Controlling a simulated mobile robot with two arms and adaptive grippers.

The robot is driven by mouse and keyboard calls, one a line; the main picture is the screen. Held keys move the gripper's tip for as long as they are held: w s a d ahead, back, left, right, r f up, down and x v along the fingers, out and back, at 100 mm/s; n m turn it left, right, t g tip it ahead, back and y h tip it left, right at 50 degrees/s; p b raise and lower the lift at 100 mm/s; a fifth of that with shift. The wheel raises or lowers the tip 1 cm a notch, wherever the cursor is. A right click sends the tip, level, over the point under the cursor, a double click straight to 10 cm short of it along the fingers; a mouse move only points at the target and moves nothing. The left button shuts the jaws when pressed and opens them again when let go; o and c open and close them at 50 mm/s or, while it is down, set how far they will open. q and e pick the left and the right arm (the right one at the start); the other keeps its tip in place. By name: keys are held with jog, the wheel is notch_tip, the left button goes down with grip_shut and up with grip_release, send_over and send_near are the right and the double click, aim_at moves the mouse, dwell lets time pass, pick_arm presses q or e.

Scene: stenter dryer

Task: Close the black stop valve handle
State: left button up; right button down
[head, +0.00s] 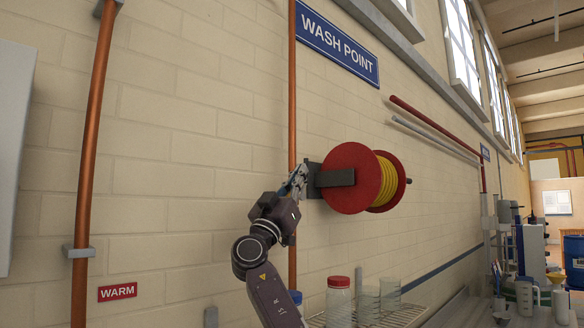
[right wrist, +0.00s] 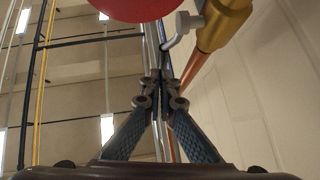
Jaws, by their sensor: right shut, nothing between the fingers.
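My right gripper (head: 298,180) is shut and empty. It is raised in front of the copper pipe (head: 292,95), just left of the hose reel. In the right wrist view its fingertips (right wrist: 159,80) meet below a brass valve body (right wrist: 222,22). A grey bent lever (right wrist: 184,24) sticks out left from that valve, a little beyond the fingertips; a gap shows between them. I cannot tell whether this is the black stop valve handle; no clearly black handle shows. In the head view the valve is hidden behind my gripper. My left gripper is not in view.
The red reel (head: 349,163) with yellow hose (head: 385,182) sits close right of my gripper. Another copper pipe (head: 92,130) runs at left beside a WARM sign (head: 117,292). Jars, including a red-lidded one (head: 338,300), stand on a rack below. The wall between the pipes is clear.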

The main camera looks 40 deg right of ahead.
jog(key=shift+w+a, duration=0.1)
jog(key=shift+w, duration=0.05)
dwell(0.3)
jog(key=shift+d+r+g+y, duration=0.15)
jog(key=shift+d+g+y, duration=0.1)
jog(key=shift+g+y, duration=0.05)
